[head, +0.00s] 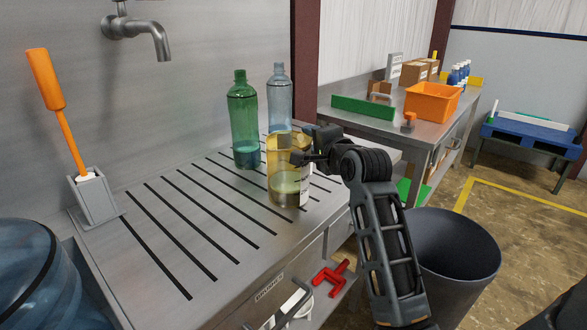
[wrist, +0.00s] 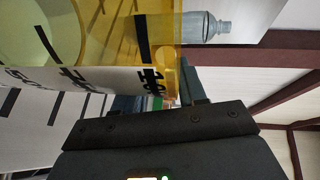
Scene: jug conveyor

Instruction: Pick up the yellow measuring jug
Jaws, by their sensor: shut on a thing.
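The yellow measuring jug (head: 287,175) is see-through, with a pale label on its right side and some liquid low inside. It is upright over the slotted steel drainboard; I cannot tell whether its base touches the board. My gripper (head: 302,158) comes from the right and is shut on the jug's upper right side. In the wrist view the jug's yellow wall (wrist: 105,45) and its black-marked label fill the upper left, close to the dark gripper body. The fingertips are largely hidden there.
A green bottle (head: 243,120) and a clear bluish bottle (head: 279,98) stand behind the jug. An orange-handled brush (head: 55,90) stands in a grey holder (head: 93,198) at left. A steel tap (head: 150,30) hangs above. The drainboard's front left (head: 135,280) is clear.

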